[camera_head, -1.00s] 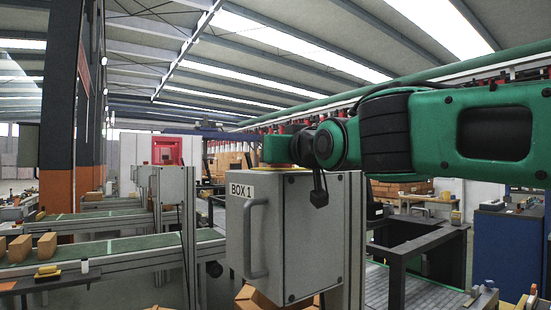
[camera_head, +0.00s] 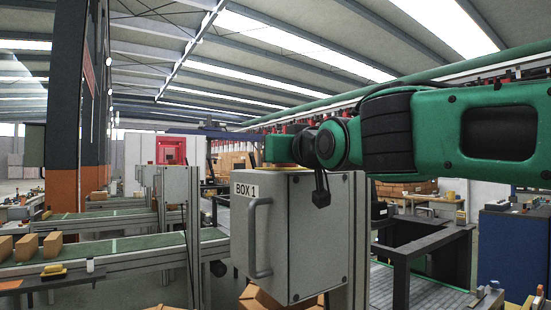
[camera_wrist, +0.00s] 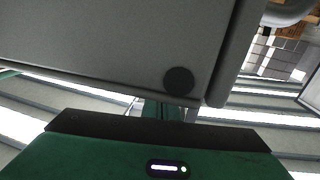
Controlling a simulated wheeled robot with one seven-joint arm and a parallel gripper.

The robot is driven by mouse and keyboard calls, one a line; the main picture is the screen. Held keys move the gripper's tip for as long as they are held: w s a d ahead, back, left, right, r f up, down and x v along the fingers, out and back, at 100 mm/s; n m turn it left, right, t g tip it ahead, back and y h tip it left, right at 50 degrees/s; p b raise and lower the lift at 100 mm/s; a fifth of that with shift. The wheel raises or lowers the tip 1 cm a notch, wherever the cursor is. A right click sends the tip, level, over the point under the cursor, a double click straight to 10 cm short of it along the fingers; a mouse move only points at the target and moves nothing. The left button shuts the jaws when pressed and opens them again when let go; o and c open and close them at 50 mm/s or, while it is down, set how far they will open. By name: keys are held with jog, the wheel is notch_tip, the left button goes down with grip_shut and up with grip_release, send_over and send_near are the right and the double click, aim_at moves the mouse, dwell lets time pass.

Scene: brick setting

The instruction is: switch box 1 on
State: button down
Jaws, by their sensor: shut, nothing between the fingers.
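Box 1 (camera_head: 299,235) is a grey metal cabinet with a "BOX 1" label and a bar handle on its front, in the middle of the head view. My green arm reaches over from the right, and its end shows just above the box's top. The fingers are hidden there. The wrist view shows the green and black body of my gripper (camera_wrist: 158,125) at the bottom, close to a grey panel (camera_wrist: 95,45), likely the box. A dark round part (camera_wrist: 178,81) sits on that panel near its edge; I cannot tell if it is a switch. My gripper is shut and empty.
A green conveyor (camera_head: 115,250) with several cardboard boxes (camera_head: 27,247) runs at the left. A dark metal frame (camera_head: 425,240) stands right of box 1. A blue cabinet (camera_head: 512,255) is at the far right. Cartons lie below the box.

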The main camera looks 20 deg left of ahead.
jog(key=s+d, duration=0.1)
jog(key=s, duration=1.2)
jog(key=shift+s+d, duration=0.2)
